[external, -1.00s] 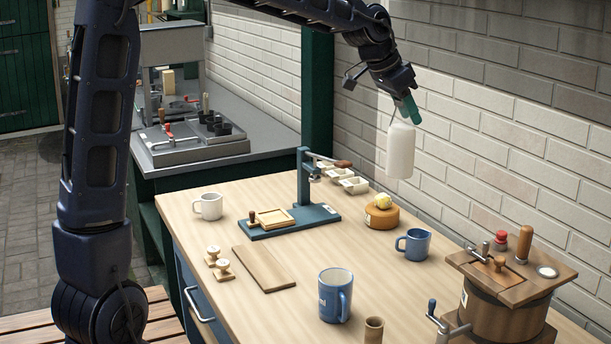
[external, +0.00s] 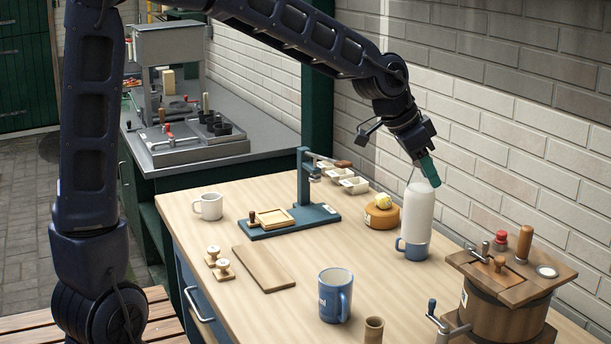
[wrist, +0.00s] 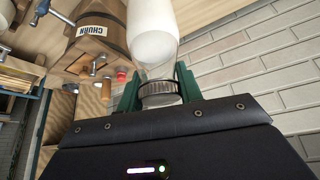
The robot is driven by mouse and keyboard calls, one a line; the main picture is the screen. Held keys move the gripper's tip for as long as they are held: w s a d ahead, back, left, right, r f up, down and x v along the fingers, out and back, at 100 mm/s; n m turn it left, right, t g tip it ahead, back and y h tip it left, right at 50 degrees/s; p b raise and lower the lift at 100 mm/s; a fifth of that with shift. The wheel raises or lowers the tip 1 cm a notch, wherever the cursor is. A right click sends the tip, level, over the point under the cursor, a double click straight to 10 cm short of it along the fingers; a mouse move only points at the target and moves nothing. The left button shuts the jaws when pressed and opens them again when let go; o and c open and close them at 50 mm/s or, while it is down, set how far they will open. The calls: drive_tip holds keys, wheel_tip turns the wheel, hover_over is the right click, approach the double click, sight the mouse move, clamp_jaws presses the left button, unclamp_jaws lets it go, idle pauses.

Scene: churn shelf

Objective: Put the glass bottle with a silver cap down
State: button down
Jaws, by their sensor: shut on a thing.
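The glass bottle (external: 418,213) is filled with white and hangs upright from my gripper (external: 428,170) in the external view. In the wrist view the bottle (wrist: 152,25) has a silver ribbed cap (wrist: 159,90), and the green fingers of my gripper (wrist: 158,92) are shut on it from both sides. The bottle is over the back right of the wooden table (external: 340,222), in front of the small blue mug (external: 405,248) and partly covering it. I cannot tell whether its base touches the table.
The wooden churn (external: 505,300) stands to the right, the round wooden block with a yellow top (external: 381,216) left of the bottle. A large blue mug (external: 335,295) and a wooden cup (external: 373,330) are nearer. The table centre is mostly clear.

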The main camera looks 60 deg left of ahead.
wheel_tip(320, 180, down, 19)
idle(0.7)
drive_tip(key=shift+f, duration=0.15)
drive_tip(key=c, duration=0.9)
unclamp_jaws()
drive_tip(key=shift+f, duration=0.1)
drive_tip(key=shift+c, duration=0.2)
